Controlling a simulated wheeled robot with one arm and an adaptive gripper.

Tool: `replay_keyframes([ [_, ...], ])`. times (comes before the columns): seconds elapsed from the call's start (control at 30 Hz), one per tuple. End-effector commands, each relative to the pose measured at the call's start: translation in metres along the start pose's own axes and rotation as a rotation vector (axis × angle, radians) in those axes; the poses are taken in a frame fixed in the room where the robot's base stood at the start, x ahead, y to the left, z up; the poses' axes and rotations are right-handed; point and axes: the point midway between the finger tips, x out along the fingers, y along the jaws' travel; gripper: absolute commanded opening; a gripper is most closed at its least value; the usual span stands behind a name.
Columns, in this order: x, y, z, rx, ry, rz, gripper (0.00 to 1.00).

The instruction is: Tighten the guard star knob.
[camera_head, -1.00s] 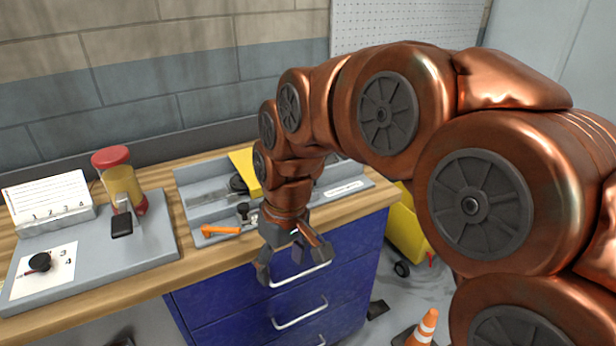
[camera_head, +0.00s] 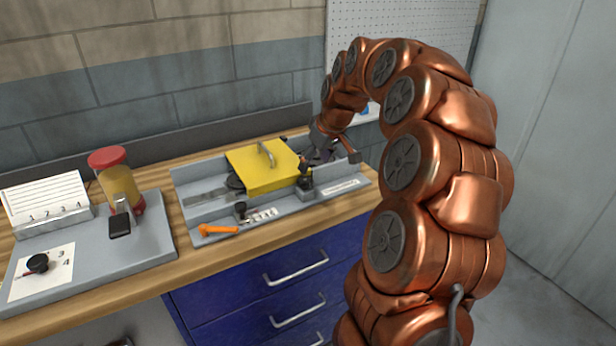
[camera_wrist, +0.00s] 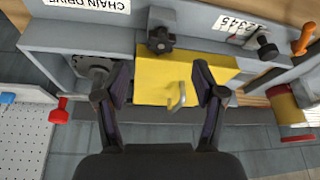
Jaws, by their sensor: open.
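The black star knob (camera_wrist: 160,40) sits on a grey block by the edge of the yellow guard (camera_wrist: 185,75). In the head view the knob (camera_head: 304,170) stands at the guard's (camera_head: 258,182) right front corner, partly hard to make out. The guard lies flat over the tray, with a metal handle (camera_wrist: 178,98) on top. My gripper (camera_head: 335,158) is at the tray's right end, beside the guard. In the wrist view my open, empty fingers (camera_wrist: 163,88) are spread across the guard and handle, and the knob is beyond the fingertips, apart from them.
The grey tray (camera_head: 192,218) carries an orange lever (camera_head: 218,231) and a small black knob (camera_head: 240,208). A red-lidded jar (camera_head: 115,175) and a card holder (camera_head: 48,200) stand at left. A red knob (camera_wrist: 60,112) is left of my fingers in the wrist view. Blue drawers (camera_head: 290,285) are below.

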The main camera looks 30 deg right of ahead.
Motion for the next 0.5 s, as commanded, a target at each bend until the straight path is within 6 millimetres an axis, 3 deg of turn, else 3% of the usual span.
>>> replay_keyframes([
  [0.5,0.064,-0.001,0.001,0.001,-0.004,-0.003,0.69],
])
